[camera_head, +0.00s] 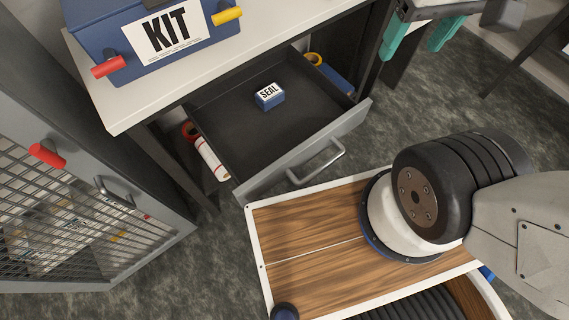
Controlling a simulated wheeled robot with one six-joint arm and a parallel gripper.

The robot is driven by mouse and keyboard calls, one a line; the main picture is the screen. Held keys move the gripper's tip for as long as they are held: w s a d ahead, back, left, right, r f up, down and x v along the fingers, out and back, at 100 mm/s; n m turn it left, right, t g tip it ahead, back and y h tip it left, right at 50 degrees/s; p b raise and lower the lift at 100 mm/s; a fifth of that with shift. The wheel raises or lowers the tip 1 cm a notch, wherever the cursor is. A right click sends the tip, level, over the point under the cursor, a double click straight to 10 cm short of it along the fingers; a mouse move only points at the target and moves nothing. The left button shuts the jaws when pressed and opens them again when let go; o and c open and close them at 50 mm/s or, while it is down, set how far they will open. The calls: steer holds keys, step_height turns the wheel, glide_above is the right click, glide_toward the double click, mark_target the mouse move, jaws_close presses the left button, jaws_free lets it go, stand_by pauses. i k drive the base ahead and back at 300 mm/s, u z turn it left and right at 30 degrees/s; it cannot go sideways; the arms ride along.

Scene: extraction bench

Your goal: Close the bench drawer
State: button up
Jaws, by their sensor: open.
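The bench drawer (229,158) is pulled out from under the white bench top (110,106). Its grey front panel (272,172) faces the lower right, with a bar handle (318,164) on it. A small blue box labelled SEAL (270,97) sits inside the drawer on its dark floor. My gripper (414,50), with two teal fingers, is at the upper right, apart from the drawer and beyond its right end. The fingers are spread and nothing shows between them. My gripper's upper part is cut off by the picture edge.
A blue KIT box (130,47) stands on the bench. A grey mesh cabinet door (75,215) with a red knob is at the left. A white-and-red roll (211,158) shows beside the drawer. Grey floor lies between the drawer and my wooden-topped base.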

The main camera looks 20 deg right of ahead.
mark_target(258, 148)
steer(key=z, duration=0.2)
steer(key=k, duration=1.35)
steer(key=u, duration=0.8)
steer(key=i, duration=1)
